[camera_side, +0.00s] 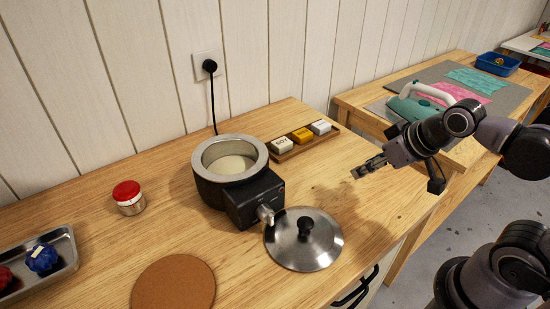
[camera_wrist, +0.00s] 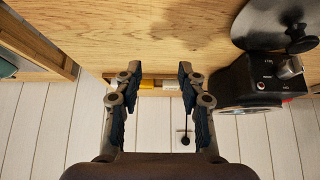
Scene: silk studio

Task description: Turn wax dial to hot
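The black wax pot (camera_side: 228,172) stands on the wooden bench, open, with pale wax inside. Its control box (camera_side: 252,200) faces the front right and carries a silver dial (camera_side: 265,214). In the wrist view the control box (camera_wrist: 262,78) is at the right, with the dial (camera_wrist: 289,68) and a small red mark beside it. The dial's setting is too small to read. My gripper (camera_side: 362,173) is in the air to the right of the pot, apart from it. In the wrist view its two fingers (camera_wrist: 157,78) are spread with nothing between them.
A metal lid (camera_side: 304,250) with a black knob lies just right of the dial. A wooden tray of wax blocks (camera_side: 303,144) is behind. An iron (camera_side: 415,106) stands on the other table.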

